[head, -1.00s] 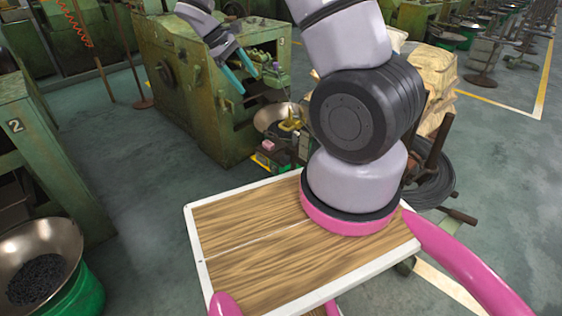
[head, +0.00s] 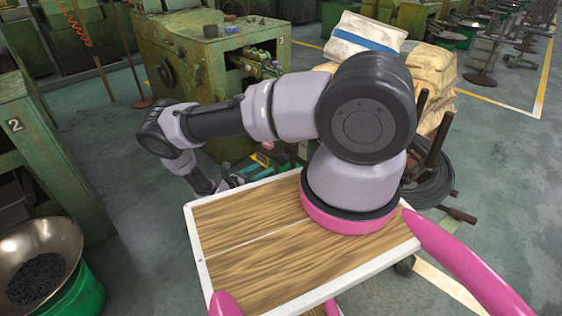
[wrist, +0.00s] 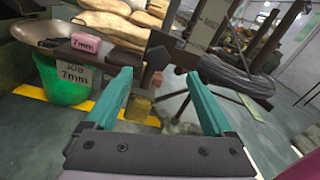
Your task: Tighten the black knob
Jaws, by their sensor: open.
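I cannot make out the black knob for certain. In the wrist view a small dark faceted piece (wrist: 157,58) shows beyond and between my fingertips, near the end of a dark beam; I cannot tell whether it is the knob. My gripper (wrist: 157,80) has its two teal fingers spread wide, with nothing held between them. In the head view my arm is folded down to the left, and its wrist end is low beside the wooden tray top, in front of the green machine marked 3 (head: 185,75). The fingers are hidden there.
A green bucket (wrist: 62,82) labelled "JOB 7mm" stands under a metal pan (wrist: 45,32), with a pink 7mm block (wrist: 91,38) nearby. A wire coil (wrist: 240,76) on a stand is at right; sacks (head: 432,72) lie behind.

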